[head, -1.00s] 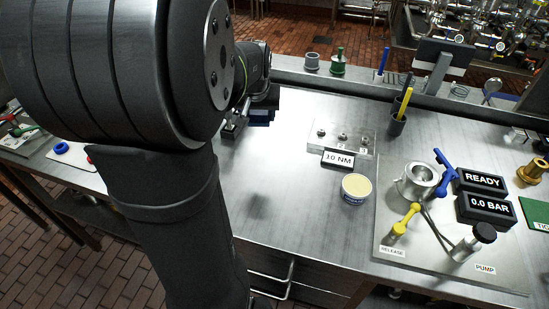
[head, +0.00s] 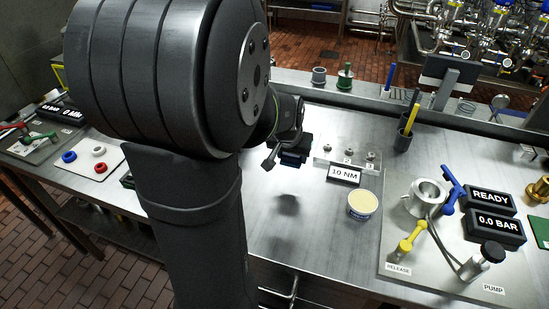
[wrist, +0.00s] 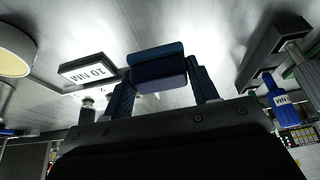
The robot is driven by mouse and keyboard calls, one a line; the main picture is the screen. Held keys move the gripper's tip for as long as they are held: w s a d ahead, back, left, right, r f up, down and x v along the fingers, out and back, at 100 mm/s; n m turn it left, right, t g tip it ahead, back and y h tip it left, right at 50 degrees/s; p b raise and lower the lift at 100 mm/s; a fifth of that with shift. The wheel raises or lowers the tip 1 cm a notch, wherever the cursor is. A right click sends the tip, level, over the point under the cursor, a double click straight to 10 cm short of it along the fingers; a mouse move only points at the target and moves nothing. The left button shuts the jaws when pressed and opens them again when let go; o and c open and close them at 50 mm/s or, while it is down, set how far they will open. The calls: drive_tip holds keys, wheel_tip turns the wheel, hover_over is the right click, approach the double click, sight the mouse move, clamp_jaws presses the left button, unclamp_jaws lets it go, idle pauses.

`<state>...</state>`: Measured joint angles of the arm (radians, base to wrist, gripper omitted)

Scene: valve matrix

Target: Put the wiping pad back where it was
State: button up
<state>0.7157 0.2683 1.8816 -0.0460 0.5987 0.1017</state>
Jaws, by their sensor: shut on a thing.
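The wiping pad (wrist: 157,70) is a dark blue block in the wrist view, held crosswise between the two fingers of my gripper (wrist: 162,84). The fingers are shut on its two ends. In the head view the dark blue pad (head: 293,157) shows at the end of my gripper (head: 286,150), left of the 10 NM label. It is held above the bench, and a soft shadow lies on the metal below it. My forearm hides much of the bench to the left.
A small block with fittings and the 10 NM label (head: 345,175) stands just right of the pad. A round cream-topped tub (head: 362,205) is in front of it. The pump plate (head: 400,258) lies further right. Bare bench (head: 300,235) is open in front.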

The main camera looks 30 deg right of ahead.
sight(282, 169)
drive_tip(key=w, duration=0.1)
drive_tip(key=w+a+f, duration=0.1)
drive_tip(key=w+f, duration=0.1)
drive_tip(key=shift+w+a+f, duration=0.1)
drive_tip(key=shift+w+a, duration=0.15)
drive_tip(key=shift+f, duration=2.05)
drive_tip(key=shift+f, duration=0.15)
drive_tip(key=o, duration=0.9)
drive_tip(key=shift+o, duration=0.2)
